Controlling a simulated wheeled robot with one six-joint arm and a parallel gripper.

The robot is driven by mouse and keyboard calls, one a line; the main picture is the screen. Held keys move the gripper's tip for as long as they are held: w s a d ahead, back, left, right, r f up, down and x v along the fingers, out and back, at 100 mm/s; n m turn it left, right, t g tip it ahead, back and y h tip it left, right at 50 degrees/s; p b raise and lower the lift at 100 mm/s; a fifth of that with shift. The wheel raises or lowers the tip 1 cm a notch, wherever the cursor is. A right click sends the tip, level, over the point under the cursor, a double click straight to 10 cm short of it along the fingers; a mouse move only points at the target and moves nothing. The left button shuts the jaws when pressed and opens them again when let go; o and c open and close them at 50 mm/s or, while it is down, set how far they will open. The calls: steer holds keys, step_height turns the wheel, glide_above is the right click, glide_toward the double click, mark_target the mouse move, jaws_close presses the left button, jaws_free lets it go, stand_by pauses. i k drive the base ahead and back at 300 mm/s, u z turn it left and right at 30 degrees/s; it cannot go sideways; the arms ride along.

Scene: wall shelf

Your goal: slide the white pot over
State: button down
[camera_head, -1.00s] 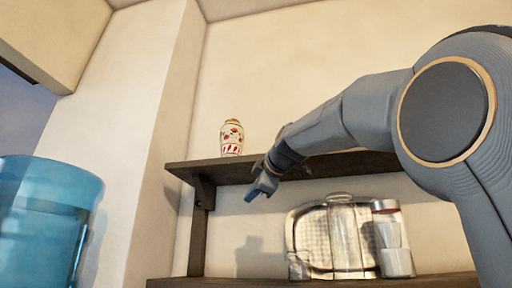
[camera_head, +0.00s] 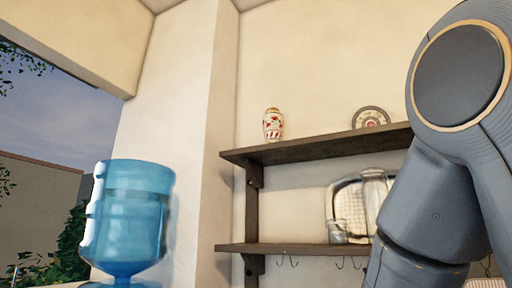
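A white pot (camera_head: 273,124) with red markings and a brownish top stands upright on the upper shelf (camera_head: 310,151), near its left end. My arm fills the right side of the view, with its lower links pointing down out of the picture. My gripper is not in view. Nothing touches the pot.
A round decorated plate (camera_head: 370,117) stands on the upper shelf, right of the pot, with bare shelf between. The lower shelf (camera_head: 290,248) holds a tray (camera_head: 348,205), a small glass jar (camera_head: 337,232) and a taller glass container (camera_head: 374,195). Hooks hang below. A blue water bottle (camera_head: 135,215) stands left.

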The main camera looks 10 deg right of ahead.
mark_target(273, 120)
steer(key=u, duration=1.7)
steer(key=i, duration=1)
steer(key=z, duration=2.7)
